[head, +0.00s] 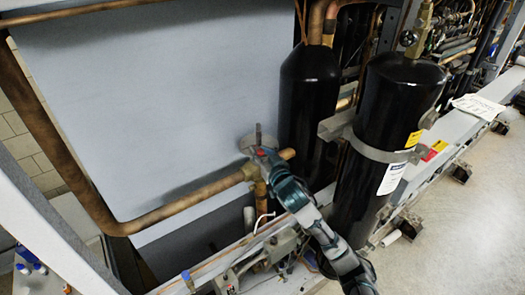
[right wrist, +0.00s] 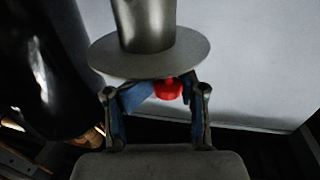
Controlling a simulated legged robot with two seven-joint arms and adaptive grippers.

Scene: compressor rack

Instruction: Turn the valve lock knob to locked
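A small red knob (right wrist: 168,89) shows in the right wrist view just under a round grey disc (right wrist: 150,55), between the fingers of my right gripper (right wrist: 160,92). Blue finger parts lie close on both sides of it; whether they touch it is hidden by the disc and shadow. In the head view, my right gripper (head: 264,157) reaches up to the copper pipe fitting beneath the disc (head: 257,141), and a bit of red shows at its tip. The knob's turn position cannot be read. My left gripper is not in view.
A copper pipe (head: 190,202) runs left from the fitting, before a large grey panel (head: 160,90). Black cylinders (head: 308,105) and (head: 390,130) stand close on the right. A grey frame rail (head: 440,135) runs below.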

